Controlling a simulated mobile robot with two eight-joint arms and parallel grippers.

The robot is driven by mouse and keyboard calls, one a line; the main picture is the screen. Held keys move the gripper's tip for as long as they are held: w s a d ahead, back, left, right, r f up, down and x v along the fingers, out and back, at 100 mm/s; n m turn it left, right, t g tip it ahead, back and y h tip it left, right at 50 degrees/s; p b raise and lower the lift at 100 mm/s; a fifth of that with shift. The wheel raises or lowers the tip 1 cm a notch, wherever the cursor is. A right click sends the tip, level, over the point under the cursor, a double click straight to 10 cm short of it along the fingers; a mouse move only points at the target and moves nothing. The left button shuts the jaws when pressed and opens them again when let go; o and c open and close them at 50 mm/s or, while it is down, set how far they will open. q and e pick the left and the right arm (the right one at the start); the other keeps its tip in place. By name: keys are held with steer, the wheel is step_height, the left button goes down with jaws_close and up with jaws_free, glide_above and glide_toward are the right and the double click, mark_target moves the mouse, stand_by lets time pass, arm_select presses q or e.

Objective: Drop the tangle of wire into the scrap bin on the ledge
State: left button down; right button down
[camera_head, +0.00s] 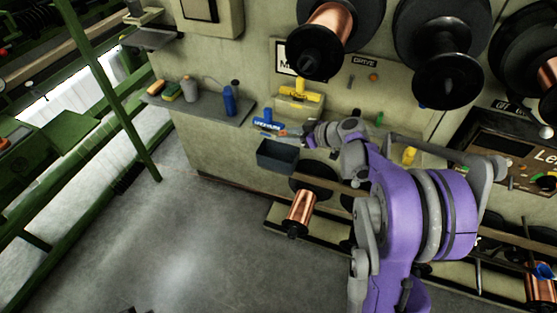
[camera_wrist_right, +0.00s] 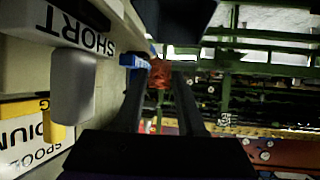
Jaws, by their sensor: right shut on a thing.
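The tangle of wire (camera_wrist_right: 159,74), a small copper-orange bundle, sits between the fingertips of my right gripper (camera_wrist_right: 158,80) in the right wrist view. The right gripper (camera_head: 287,136) is shut on it. In the head view the gripper is small beside the wall, and the tangle is hard to make out there. A dark grey open-topped bin (camera_head: 276,158) is just below and left of the gripper; the tangle appears outside it. The bin's inside is mostly in shadow. My left gripper is not in view.
A grey shelf (camera_head: 206,108) with bottles is to the left. A blue labelled block (camera_head: 268,125) and a yellow item (camera_head: 300,91) are near the gripper. Large spools (camera_head: 325,37) hang above; a copper spool (camera_head: 299,211) is below. The floor (camera_head: 190,240) at left is clear.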

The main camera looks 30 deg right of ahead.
steer(key=shift+c, duration=2.2)
jaws_free()
steer(key=shift+r, duration=0.1)
steer(key=v, duration=1)
steer(key=shift+s, duration=0.3)
steer(key=shift+d+r, duration=0.1)
